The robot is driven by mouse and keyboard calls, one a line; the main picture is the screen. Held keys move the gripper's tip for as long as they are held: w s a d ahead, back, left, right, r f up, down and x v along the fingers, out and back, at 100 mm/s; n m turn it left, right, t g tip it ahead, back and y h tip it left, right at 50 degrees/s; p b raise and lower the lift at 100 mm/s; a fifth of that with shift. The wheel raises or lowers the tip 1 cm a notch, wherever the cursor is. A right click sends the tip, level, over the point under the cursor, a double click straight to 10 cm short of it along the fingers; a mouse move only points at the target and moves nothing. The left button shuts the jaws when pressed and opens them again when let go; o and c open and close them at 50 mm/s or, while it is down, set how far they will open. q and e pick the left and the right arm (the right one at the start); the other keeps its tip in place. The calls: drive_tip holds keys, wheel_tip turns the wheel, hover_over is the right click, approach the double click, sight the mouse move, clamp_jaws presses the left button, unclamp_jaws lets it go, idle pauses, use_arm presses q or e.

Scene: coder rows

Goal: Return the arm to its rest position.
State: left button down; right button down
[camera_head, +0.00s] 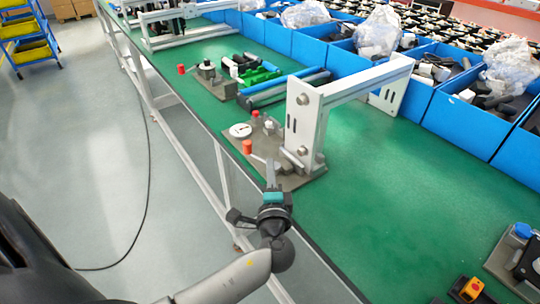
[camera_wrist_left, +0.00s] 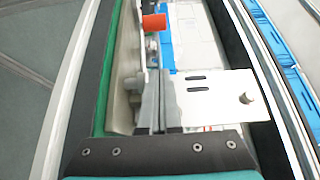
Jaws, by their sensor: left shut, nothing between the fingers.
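My left gripper (camera_head: 271,176) is shut and empty. It is at the near edge of the green bench (camera_head: 390,190), just in front of a grey fixture plate (camera_head: 300,181) with a red-orange knob (camera_head: 247,147). In the left wrist view its closed fingers (camera_wrist_left: 155,105) point along the bench, with the red-orange knob (camera_wrist_left: 154,22) beyond them. I cannot tell whether the fingers touch the fixture. My right gripper is not in view.
A white metal frame (camera_head: 303,120) stands on the fixture plate. Blue bins (camera_head: 450,112) line the far side of the bench. The bench's right middle is clear. A dark cable lies on the floor at left.

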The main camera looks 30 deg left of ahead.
use_arm(q)
drive_tip(key=shift+v, duration=1.1)
drive_tip(key=s+f+n+g+h, duration=0.3)
drive_tip(key=s+f+n+g, duration=0.4)
drive_tip(key=s, duration=0.3)
drive_tip(key=s+d+f+n+g+h, duration=0.15)
drive_tip(key=s+d+g+h, duration=0.25)
drive_tip(key=s+d+h, duration=0.55)
drive_tip(key=s+f+g+y, duration=0.1)
drive_tip(key=s+f, duration=0.1)
drive_tip(key=f, duration=0.9)
drive_tip(key=s+f+g+y, duration=0.1)
drive_tip(key=s+f, duration=0.2)
drive_tip(key=f, duration=0.9)
drive_tip(key=s+a+f, duration=0.2)
drive_tip(key=s+f, duration=1)
drive_tip(key=s, duration=0.2)
drive_tip(key=shift+s+a+g, duration=0.35)
drive_tip(key=shift+g, duration=0.05)
drive_tip(key=shift+f, duration=0.15)
